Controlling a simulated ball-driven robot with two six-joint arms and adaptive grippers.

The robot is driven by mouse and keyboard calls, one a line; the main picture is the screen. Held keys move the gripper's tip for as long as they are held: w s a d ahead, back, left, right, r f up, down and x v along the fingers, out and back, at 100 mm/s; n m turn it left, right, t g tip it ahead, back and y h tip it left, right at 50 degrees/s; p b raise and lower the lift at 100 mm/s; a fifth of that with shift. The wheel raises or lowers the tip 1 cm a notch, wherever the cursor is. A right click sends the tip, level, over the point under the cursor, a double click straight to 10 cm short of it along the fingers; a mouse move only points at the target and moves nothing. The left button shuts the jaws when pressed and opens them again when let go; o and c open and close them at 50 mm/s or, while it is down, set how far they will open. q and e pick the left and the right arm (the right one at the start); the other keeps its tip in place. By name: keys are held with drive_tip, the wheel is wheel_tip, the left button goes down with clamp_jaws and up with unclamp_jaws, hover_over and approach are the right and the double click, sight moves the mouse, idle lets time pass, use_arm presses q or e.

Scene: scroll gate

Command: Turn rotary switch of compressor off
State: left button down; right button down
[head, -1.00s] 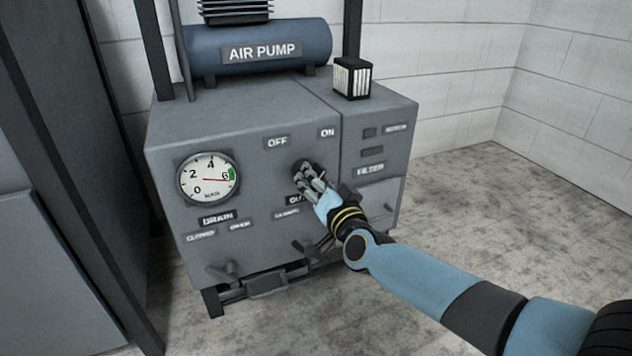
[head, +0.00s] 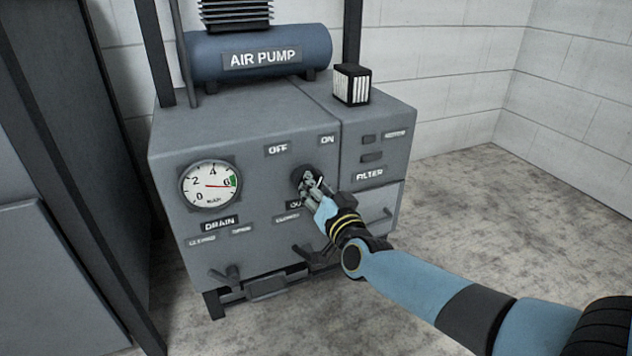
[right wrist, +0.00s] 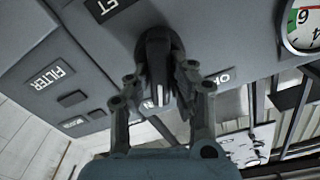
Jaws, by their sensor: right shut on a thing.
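The compressor (head: 250,125) is a grey cabinet with an air pump tank on top. Its rotary switch (head: 299,176) is a dark round knob on the front, below the OFF label (head: 277,149) and the ON label (head: 327,140). My right gripper (head: 312,187) is at the knob and partly hides it. In the right wrist view, which is turned upside down, the switch's black handle (right wrist: 157,60) stands between the two fingers of my right gripper (right wrist: 160,84), shut on it. My left gripper is not in view.
A pressure gauge (head: 210,185) sits left of the switch, its needle near 6. Drain (head: 228,274) and outlet (head: 315,254) valve handles are lower down. A small filter box (head: 352,85) stands on top. A dark post runs along the left; floor to the right is clear.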

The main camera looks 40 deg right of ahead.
drive_tip(key=shift+w+r+n+p, duration=0.1)
drive_tip(key=shift+r+n+p, duration=0.2)
drive_tip(key=shift+n+p, duration=0.55)
drive_tip(key=n+p, duration=0.3)
drive_tip(key=n, duration=0.1)
drive_tip(key=shift+a+f+n, duration=0.1)
drive_tip(key=shift+a+n, duration=0.05)
drive_tip(key=shift+n, duration=0.2)
drive_tip(key=n+p, duration=0.1)
drive_tip(key=n, duration=0.1)
drive_tip(key=shift+a+f+n, duration=0.1)
drive_tip(key=shift+n, duration=0.2)
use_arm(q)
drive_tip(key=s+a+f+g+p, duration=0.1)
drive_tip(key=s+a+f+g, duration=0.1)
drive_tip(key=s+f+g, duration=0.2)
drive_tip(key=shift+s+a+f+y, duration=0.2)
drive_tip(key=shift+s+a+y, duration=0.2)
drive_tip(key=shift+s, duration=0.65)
use_arm(e)
drive_tip(key=shift+a+f+n, duration=0.1)
drive_tip(key=shift+f+n, duration=0.05)
drive_tip(key=shift+n, duration=1.35)
drive_tip(key=c, duration=1.2)
unclamp_jaws()
drive_tip(key=v, duration=1.2)
drive_tip(key=shift+f, duration=0.1)
